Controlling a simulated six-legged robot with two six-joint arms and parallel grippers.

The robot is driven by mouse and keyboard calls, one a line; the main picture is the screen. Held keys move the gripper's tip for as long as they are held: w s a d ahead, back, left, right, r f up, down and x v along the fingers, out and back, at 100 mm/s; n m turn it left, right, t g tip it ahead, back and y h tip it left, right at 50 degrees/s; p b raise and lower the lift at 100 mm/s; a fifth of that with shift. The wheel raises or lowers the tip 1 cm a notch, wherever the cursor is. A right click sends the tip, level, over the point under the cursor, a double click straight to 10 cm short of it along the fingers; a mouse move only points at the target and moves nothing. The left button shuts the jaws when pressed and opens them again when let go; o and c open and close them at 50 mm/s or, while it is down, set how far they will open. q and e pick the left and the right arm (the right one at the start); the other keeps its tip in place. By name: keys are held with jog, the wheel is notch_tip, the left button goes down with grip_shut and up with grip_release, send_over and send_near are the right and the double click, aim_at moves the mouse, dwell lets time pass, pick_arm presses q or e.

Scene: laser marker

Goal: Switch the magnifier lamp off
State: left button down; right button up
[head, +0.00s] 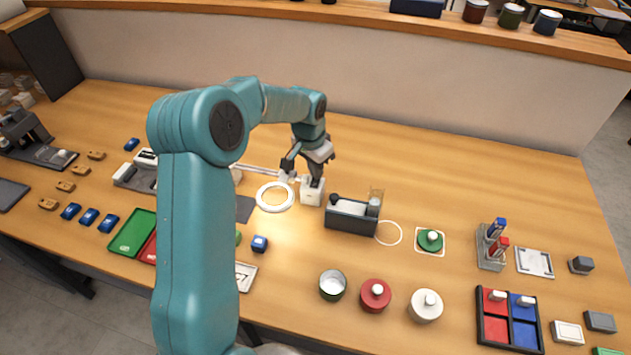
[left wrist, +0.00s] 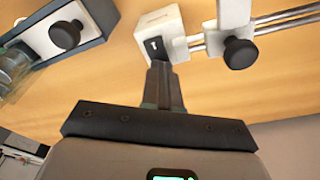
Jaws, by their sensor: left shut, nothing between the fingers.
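The magnifier lamp has a white ring head (head: 275,197) that looks bright, with a lighter patch of table around it. Its white base box (head: 312,194) stands just right of the ring in the head view. In the left wrist view, the white box (left wrist: 165,22) has a dark rocker switch (left wrist: 155,48) on its face. My left gripper (head: 317,181) is shut and empty, pointing down at the box. In the left wrist view its fingertips (left wrist: 161,66) are right by the switch; I cannot tell if they touch. My right gripper is not in view.
Metal rods and a black knob (left wrist: 239,53) are beside the switch box. Jars (head: 375,295) stand in front.

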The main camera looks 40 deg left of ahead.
pick_arm(q)
jog(key=shift+f+b, duration=0.3)
jog(key=shift+f, duration=0.15)
jog(key=shift+r, duration=0.1)
jog(key=shift+r+p, duration=0.6)
notch_tip(320, 180, up, 2)
jog(key=shift+r+p, duration=0.25)
jog(key=shift+p, duration=0.5)
notch_tip(320, 180, up, 2)
jog(key=shift+r+p, duration=0.1)
jog(key=shift+p, duration=0.65)
jog(key=shift+r+p, duration=0.35)
jog(key=shift+r, duration=0.2)
jog(key=shift+f, duration=0.1)
